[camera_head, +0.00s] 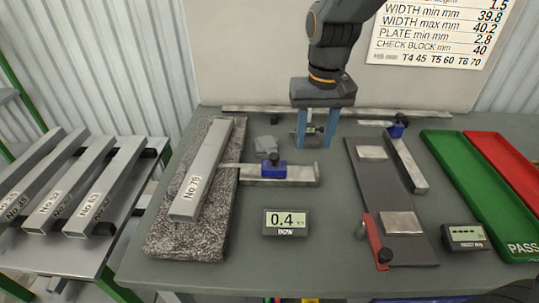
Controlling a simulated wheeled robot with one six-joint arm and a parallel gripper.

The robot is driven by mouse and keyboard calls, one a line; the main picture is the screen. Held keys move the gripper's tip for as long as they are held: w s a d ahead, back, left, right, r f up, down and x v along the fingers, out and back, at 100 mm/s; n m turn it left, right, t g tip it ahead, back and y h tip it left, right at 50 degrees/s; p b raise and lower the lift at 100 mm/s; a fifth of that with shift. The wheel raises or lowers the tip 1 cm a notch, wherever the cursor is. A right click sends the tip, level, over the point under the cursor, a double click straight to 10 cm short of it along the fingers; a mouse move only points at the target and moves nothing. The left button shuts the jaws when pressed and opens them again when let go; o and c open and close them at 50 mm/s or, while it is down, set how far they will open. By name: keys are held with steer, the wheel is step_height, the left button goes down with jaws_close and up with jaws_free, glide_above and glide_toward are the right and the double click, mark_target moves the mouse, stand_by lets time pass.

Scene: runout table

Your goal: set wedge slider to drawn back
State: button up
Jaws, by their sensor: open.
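The likely wedge slider is a blue block with a dark knob (273,168), on a flat steel rail (300,174) in the middle of the table. The rail's thin left end reaches the long steel bar marked No 79 (203,172); I cannot tell whether it goes under it. My gripper (316,132) points down behind the rail, to the right of the blue block and apart from it. Its two blue fingers are open. A small pale thing shows between them, too small to make out.
The bar lies on a speckled granite slab (160,238). A display reading 0.4 (286,222) stands in front of the rail. A second blue slider (396,131) sits at the back right, near a dark plate (385,185). Green (480,185) and red trays (505,160) lie far right.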

steer(key=n+b, duration=0.1)
glide_toward(274, 155)
steer(key=shift+w+d+f+g, duration=0.1)
steer(key=shift+w+f+g, duration=0.15)
steer(key=shift+g, duration=0.15)
steer(key=shift+a, duration=0.25)
steer(key=shift+f+p, duration=0.95)
steer(key=shift+f, duration=2.75)
steer(key=shift+c, duration=0.5)
jaws_close()
